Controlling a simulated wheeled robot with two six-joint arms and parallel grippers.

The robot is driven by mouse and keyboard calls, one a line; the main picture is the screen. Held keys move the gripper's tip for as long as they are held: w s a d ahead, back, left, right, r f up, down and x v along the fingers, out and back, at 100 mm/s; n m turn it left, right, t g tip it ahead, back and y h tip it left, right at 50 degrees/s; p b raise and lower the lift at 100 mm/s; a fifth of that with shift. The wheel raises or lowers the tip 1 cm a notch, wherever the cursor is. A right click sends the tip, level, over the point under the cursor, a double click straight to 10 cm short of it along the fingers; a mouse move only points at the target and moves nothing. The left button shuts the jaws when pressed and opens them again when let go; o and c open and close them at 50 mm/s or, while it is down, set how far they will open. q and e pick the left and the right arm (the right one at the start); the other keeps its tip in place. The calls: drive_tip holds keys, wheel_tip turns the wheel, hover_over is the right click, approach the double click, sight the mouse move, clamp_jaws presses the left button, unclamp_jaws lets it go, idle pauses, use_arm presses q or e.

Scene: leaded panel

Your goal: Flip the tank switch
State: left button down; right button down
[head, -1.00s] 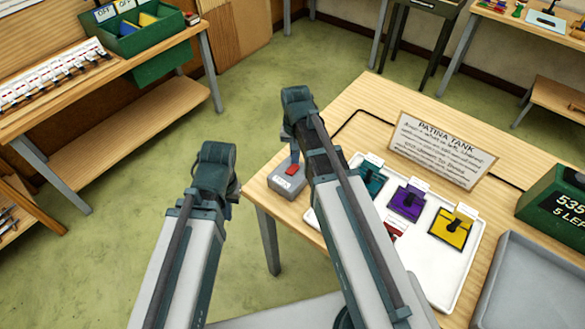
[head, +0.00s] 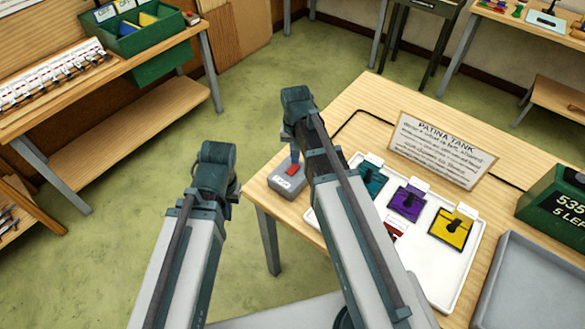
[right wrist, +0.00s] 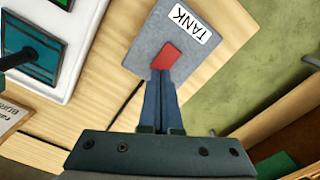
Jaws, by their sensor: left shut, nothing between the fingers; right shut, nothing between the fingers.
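The tank switch is a grey box (head: 287,180) with a red rocker (head: 291,169), at the near left corner of the light wood table. In the right wrist view the box (right wrist: 150,42) bears a white TANK label, and the red rocker (right wrist: 166,55) shows just beyond my fingertips. My right gripper (head: 294,157) is shut and empty, pointing down at the rocker. In the right wrist view its closed fingers (right wrist: 161,76) overlap the rocker's edge; whether they touch it I cannot tell. My left gripper (head: 235,191) is shut and empty, over the floor left of the table.
A white tray (head: 455,272) with teal, purple and yellow pieces lies right of the switch, partly behind my right arm. A PATINA TANK sign (head: 442,150) stands behind it. A grey tray (head: 530,290) and a green box (head: 555,205) are farther right. A black cable runs along the table.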

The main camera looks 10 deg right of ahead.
sight(295, 166)
drive_tip(key=shift+f+b, duration=0.9)
idle(0.3)
drive_tip(key=shift+r, duration=0.1)
wheel_tip(295, 166, up, 7)
drive_tip(key=p, duration=0.7)
idle(0.5)
drive_tip(key=s+a+f+n, duration=0.1)
drive_tip(key=s, duration=0.1)
drive_tip(key=s+a+n+b, duration=0.1)
drive_tip(key=s+a, duration=0.1)
drive_tip(key=s+a+f+n+b, duration=0.1)
drive_tip(key=s+a, duration=0.1)
drive_tip(key=shift+s+a+f+h, duration=0.2)
drive_tip(key=shift+f+h, duration=0.1)
drive_tip(key=s+a+f+n+b, duration=0.1)
drive_tip(key=s+a+n+b, duration=0.1)
drive_tip(key=s+a+n, duration=0.3)
drive_tip(key=s, duration=0.3)
drive_tip(key=shift+f+h, duration=0.3)
drive_tip(key=shift+f, duration=0.1)
